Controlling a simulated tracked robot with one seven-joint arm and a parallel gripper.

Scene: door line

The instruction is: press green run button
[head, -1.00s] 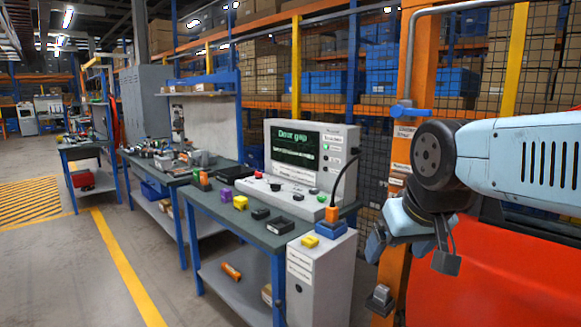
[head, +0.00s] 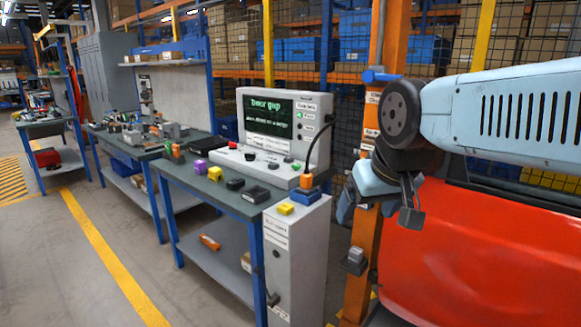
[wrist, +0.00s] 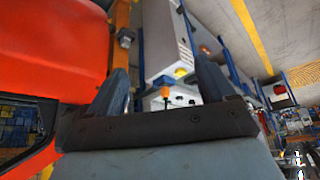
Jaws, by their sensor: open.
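An orange plug (head: 306,181) with a black cable is beside the console. An orange post (head: 362,235) and a red car body (head: 480,250) are near my gripper. Floor at left is open.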

